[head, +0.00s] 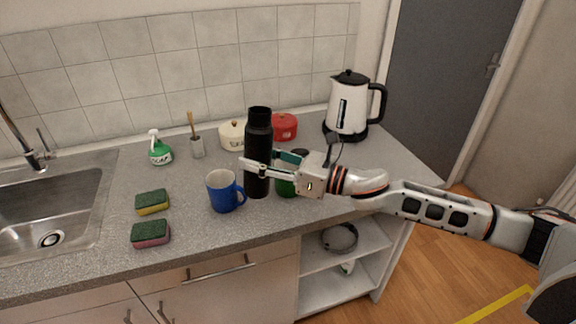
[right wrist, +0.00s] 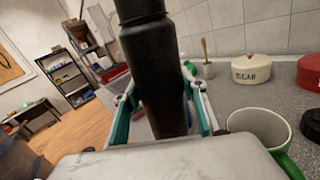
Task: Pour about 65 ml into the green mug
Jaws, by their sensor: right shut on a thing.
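A tall black bottle (head: 258,135) with an open-looking top stands upright. My right gripper (head: 261,160) is shut on its middle, and the wrist view shows the bottle (right wrist: 155,75) between the two fingers. I cannot tell if its base touches the counter. The green mug (head: 285,188) is just right of the bottle, mostly hidden behind my right gripper. In the right wrist view the green mug (right wrist: 285,160) shows its pale inside, upright, close to the right of the gripper; no liquid is visible. My left gripper is not in view.
A blue mug (head: 222,192) stands just left of the bottle. Behind are a cream sugar pot (head: 232,136), a red pot (head: 284,127) and a white kettle (head: 347,108). Two sponges (head: 152,202) and the sink (head: 45,215) are left. The counter's front strip is clear.

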